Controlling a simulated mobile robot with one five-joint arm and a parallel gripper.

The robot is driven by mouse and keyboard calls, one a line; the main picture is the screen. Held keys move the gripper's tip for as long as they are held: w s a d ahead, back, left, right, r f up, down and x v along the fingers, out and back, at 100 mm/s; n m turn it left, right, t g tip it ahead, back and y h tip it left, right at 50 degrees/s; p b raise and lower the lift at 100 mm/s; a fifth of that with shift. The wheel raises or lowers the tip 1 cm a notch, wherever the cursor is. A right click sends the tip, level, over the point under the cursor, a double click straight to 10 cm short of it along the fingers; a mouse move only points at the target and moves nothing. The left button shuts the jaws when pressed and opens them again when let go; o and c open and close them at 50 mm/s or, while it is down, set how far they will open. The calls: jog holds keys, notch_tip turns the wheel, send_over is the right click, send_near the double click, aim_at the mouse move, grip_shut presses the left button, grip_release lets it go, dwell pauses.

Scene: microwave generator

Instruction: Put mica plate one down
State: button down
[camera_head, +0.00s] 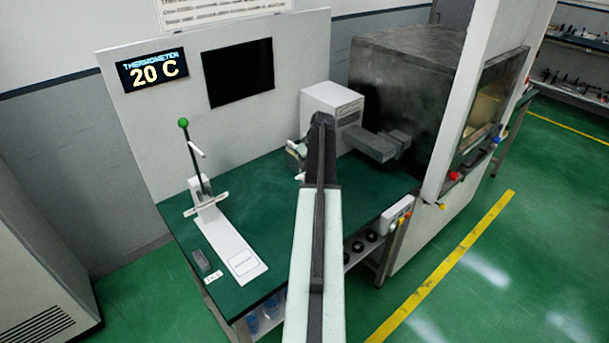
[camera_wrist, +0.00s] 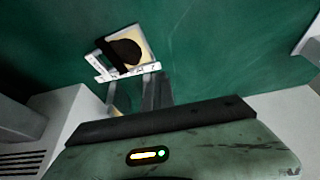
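In the wrist view, a small pale square plate-like piece (camera_wrist: 149,44) with a dark round patch lies beyond my fingertips, over the green table. White label strips run along two of its edges; their lettering is too small to read surely. I cannot tell whether this is mica plate one or its holder. My gripper (camera_wrist: 138,88) points at it, its grey fingers close to the label strip. Whether they are shut on a thin plate is not clear. In the head view my arm reaches over the table and hides the gripper.
On the green table (camera_head: 260,192) stand a white stand with a green-knobbed lever (camera_head: 184,124) at left and a small grey block (camera_head: 201,262) by a label. The white generator box (camera_head: 328,104) and large dark housing (camera_head: 412,85) stand behind and right. Bare table lies left of my arm.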

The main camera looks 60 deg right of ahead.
jog(key=shift+c, duration=2.2)
grip_release()
